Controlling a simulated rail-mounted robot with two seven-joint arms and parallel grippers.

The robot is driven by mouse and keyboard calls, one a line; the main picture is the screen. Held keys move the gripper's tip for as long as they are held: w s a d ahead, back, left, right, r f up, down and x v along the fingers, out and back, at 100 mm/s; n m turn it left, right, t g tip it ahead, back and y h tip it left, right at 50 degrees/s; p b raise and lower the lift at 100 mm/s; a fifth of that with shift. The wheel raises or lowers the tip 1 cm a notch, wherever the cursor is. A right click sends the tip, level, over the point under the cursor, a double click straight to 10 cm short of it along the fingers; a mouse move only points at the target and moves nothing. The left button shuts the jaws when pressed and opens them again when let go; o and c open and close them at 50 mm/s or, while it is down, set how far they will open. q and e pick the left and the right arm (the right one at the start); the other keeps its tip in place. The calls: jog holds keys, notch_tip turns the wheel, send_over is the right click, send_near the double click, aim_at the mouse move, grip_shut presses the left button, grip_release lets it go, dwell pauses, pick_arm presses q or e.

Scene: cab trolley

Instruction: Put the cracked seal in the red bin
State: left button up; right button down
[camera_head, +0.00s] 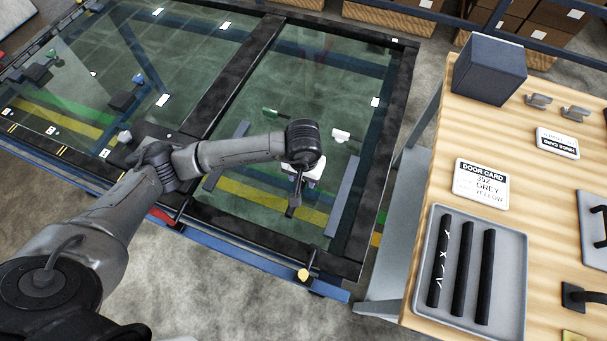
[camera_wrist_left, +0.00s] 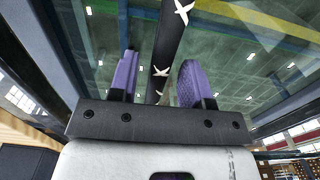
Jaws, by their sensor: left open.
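In the head view my left gripper (camera_head: 297,186) hangs over the glass panel, left of the wooden table. In the left wrist view its two purple fingers (camera_wrist_left: 157,62) stand apart. A black strip with white crack-like marks (camera_wrist_left: 168,40) runs between and beyond them; I cannot tell whether it touches them. On the grey tray (camera_head: 519,285) lie three black seals. The leftmost seal (camera_head: 443,262) has white crack marks; the middle (camera_head: 461,268) and right one (camera_head: 485,277) look plain. A small red patch (camera_head: 163,216) shows beneath my arm; I cannot tell whether it is the red bin.
The wooden table (camera_head: 440,180) holds a dark box (camera_head: 489,68), a door card (camera_head: 482,184), small metal clips and black-handled tools. The glass panel's dark frame (camera_head: 400,100) runs left of it. Cardboard boxes (camera_head: 560,20) stand on a rack behind.

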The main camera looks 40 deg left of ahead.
pick_arm(q)
jog(key=shift+r, duration=0.1)
jog(key=shift+r+p, duration=0.25)
jog(key=shift+p, duration=0.15)
pick_arm(e)
notch_tip(320, 180, up, 3)
jog(key=shift+r+p, duration=0.15)
jog(key=shift+p, duration=1.1)
jog(key=c, duration=1.7)
grip_release()
pick_arm(q)
notch_tip(320, 180, up, 12)
jog(key=shift+r, duration=0.25)
pick_arm(e)
jog(key=o, duration=0.7)
jog(key=shift+o, duration=0.2)
